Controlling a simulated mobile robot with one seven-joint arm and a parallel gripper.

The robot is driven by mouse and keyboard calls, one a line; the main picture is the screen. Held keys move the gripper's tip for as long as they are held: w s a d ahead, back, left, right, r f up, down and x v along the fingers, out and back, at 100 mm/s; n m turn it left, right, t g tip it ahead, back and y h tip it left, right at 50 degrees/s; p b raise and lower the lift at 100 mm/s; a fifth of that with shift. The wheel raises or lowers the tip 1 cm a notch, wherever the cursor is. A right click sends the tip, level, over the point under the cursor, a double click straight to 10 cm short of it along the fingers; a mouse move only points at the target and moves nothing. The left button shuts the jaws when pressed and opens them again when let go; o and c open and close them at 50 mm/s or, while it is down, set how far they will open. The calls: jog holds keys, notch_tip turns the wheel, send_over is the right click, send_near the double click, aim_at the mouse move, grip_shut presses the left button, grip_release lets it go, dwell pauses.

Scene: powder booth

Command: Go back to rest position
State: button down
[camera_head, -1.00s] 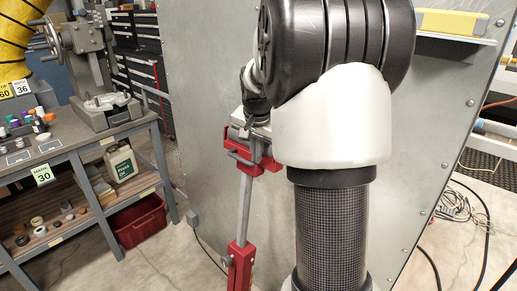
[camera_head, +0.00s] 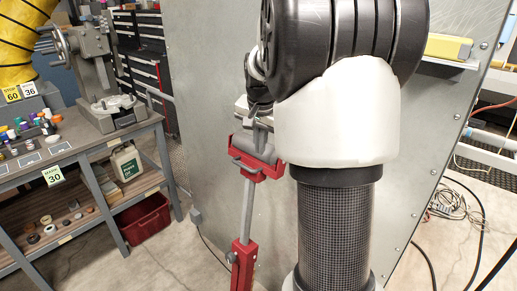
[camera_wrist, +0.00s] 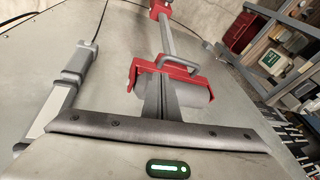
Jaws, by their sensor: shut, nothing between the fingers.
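My gripper (camera_head: 260,147) is in front of the grey booth wall, partly hidden behind my own arm. In the wrist view its two fingers (camera_wrist: 159,80) are together with nothing between them. Just past the fingers is a red stand (camera_head: 242,266) with a slim grey post and a red bracket on top. The bracket holds a grey cylinder (camera_head: 243,147); the cylinder also shows in the wrist view (camera_wrist: 194,92), with a grey loop handle near it. The fingers overlap the cylinder in both views; I cannot tell whether they touch it.
A grey workbench (camera_head: 95,150) on the left carries small coloured jars and a vise-like machine (camera_head: 100,75). A white jug (camera_head: 126,162) and a red bin (camera_head: 146,218) are below. A shelf (camera_head: 448,62) with a yellow object is at right. Cables lie on the right floor.

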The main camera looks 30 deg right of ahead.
jog(key=s+a+r+n+t+p, duration=0.1)
jog(key=s+a+r+n+p, duration=0.2)
jog(key=s+a+r+n, duration=0.6)
jog(key=s+a+n, duration=0.1)
jog(key=s+a, duration=0.4)
jog(key=s, duration=0.3)
jog(key=s+a+n+t+y+p, duration=0.1)
jog(key=s+a, duration=0.4)
jog(key=s, duration=0.4)
jog(key=shift+a+r+y, duration=0.2)
jog(key=shift+a+y, duration=0.1)
jog(key=shift+a, duration=0.05)
jog(key=shift+w, duration=0.1)
